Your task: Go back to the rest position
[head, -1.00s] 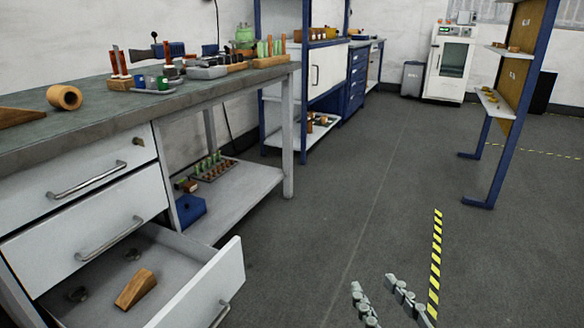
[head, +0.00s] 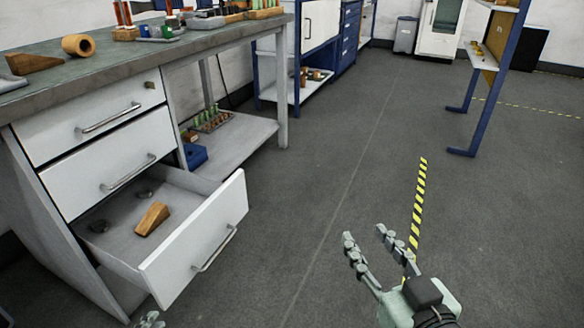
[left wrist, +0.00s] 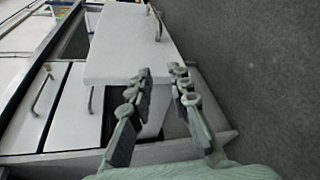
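My right gripper (head: 365,236) is in the lower right of the head view, over bare floor. Its fingers are apart with nothing between them. Only the tip of my left gripper (head: 150,319) shows at the bottom edge of the head view, near the front of the open drawer. In the left wrist view the left gripper (left wrist: 160,72) has its two fingers apart and empty, with the white drawer front (left wrist: 130,45) beyond them. Neither gripper is seen holding anything.
The workbench (head: 150,65) stands at the left. Its lowest drawer (head: 195,240) is pulled out and holds a wooden wedge (head: 152,219) and dark round pieces. A wooden ring (head: 78,46) lies on the bench top. The floor at centre and right is clear, with a yellow-black stripe (head: 418,200).

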